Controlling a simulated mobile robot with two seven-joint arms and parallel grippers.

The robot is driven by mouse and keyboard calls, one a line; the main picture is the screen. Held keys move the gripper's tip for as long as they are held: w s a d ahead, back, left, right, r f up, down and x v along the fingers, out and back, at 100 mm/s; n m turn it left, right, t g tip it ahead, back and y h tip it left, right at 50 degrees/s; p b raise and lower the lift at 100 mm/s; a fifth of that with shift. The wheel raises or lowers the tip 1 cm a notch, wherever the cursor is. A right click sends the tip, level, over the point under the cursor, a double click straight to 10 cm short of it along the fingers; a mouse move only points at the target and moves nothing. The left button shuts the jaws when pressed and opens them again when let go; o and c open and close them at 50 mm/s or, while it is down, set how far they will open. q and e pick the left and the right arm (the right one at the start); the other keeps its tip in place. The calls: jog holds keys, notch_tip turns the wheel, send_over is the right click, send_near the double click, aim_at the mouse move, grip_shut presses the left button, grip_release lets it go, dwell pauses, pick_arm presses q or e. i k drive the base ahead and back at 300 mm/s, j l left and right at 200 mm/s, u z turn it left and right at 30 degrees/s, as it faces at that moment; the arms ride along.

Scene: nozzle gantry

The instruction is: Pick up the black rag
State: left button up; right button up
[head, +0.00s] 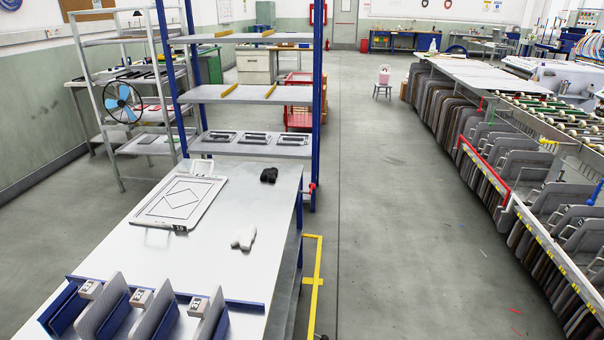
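The black rag (269,175) lies crumpled on the light grey table (220,261), near the table's far right edge. Neither of my grippers shows in the head view, so nothing is seen touching the black rag.
A white framed panel (180,202) lies left of the black rag. Several upright plates in a blue rack (236,303) stand at the table's near end. A shelf with blue posts (317,110) stands behind the table. The aisle floor (400,220) to the right is clear.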

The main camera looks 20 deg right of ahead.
aim_at(271, 175)
jog(key=l+z, duration=0.1)
jog(key=z, duration=1.25)
jog(key=i+l, duration=0.1)
jog(key=l, duration=0.5)
jog(key=i+l, duration=0.15)
jog(key=l, duration=0.15)
jog(key=i+l, duration=0.75)
jog(key=i+u, duration=0.3)
jog(key=i, duration=0.4)
jog(key=i+l+u, duration=0.3)
jog(key=i, duration=0.35)
jog(key=i+u, duration=0.35)
jog(key=i+l+u, duration=0.1)
jog(key=u, duration=0.3)
jog(key=i+l+u, duration=0.2)
jog(key=i+u, duration=0.15)
jog(key=i+l+u, duration=0.15)
jog(key=u, duration=0.25)
jog(key=i+l+u, duration=0.2)
jog(key=u, duration=0.2)
jog(key=i+l+u, duration=0.1)
jog(key=l+u, duration=0.3)
jog(key=i+l+u, duration=0.1)
jog(key=u, duration=0.35)
jog(key=l+u, duration=1.1)
jog(key=i+l, duration=0.05)
jog(key=l, duration=0.05)
